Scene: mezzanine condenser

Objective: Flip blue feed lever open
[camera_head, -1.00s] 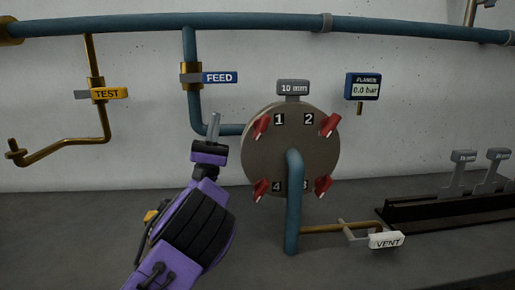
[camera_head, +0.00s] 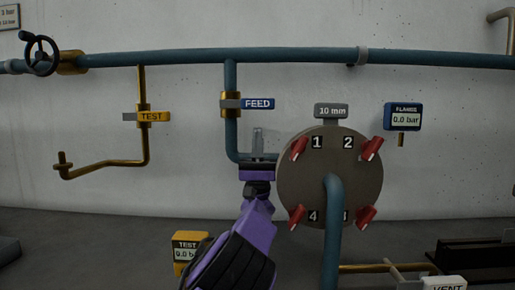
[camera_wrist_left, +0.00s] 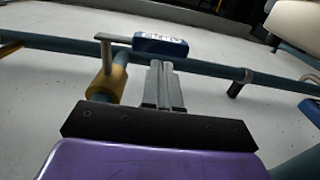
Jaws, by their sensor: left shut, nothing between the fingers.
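The blue FEED lever (camera_head: 257,104) sticks out sideways to the right from a brass valve (camera_head: 230,104) on the vertical blue pipe. In the left wrist view the blue lever (camera_wrist_left: 160,46) lies just beyond the fingertips, with the brass valve body (camera_wrist_left: 107,82) to its left. My left gripper (camera_head: 257,138) is shut and empty, its fingers pointing up below the lever. In the left wrist view the shut fingers (camera_wrist_left: 161,75) point toward the lever; I cannot tell whether they touch it. My right gripper is in neither view.
A round flange (camera_head: 300,180) with several red clamps stands right of my left gripper. The yellow TEST lever (camera_head: 155,116) is to the left, a blue gauge reading 0.0 bar (camera_head: 403,117) to the right. A yellow TEST gauge (camera_head: 188,245) sits low beside my arm.

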